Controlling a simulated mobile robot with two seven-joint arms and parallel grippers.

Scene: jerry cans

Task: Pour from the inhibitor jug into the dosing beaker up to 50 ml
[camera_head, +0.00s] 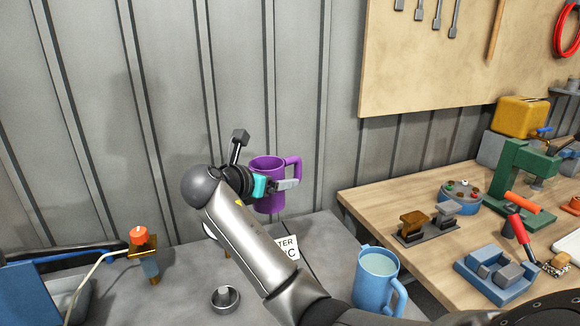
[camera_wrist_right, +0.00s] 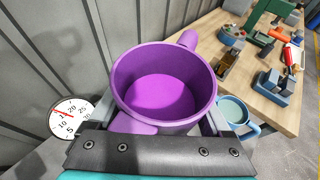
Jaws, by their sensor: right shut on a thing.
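A purple mug-shaped vessel with a side handle (camera_head: 266,196) is held roughly upright in my right gripper (camera_head: 284,184), in front of the grey wall at the back of the counter. In the right wrist view, the purple vessel (camera_wrist_right: 163,92) shows its open top and a brighter purple bottom, which may be liquid or bare floor. My right gripper (camera_wrist_right: 160,124) is shut on it. A blue handled jug (camera_head: 377,280) with pale liquid stands on the grey counter, right of my forearm. No readable label tells which is the inhibitor jug or dosing beaker. My left gripper is out of view.
A white dial with a red needle (camera_wrist_right: 72,116) shows beside the purple vessel. A small metal cup (camera_head: 225,298), a partly hidden card (camera_head: 287,247) and an orange-topped fitting (camera_head: 143,255) are on the counter. A wooden workbench (camera_head: 370,204) with tools stands right.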

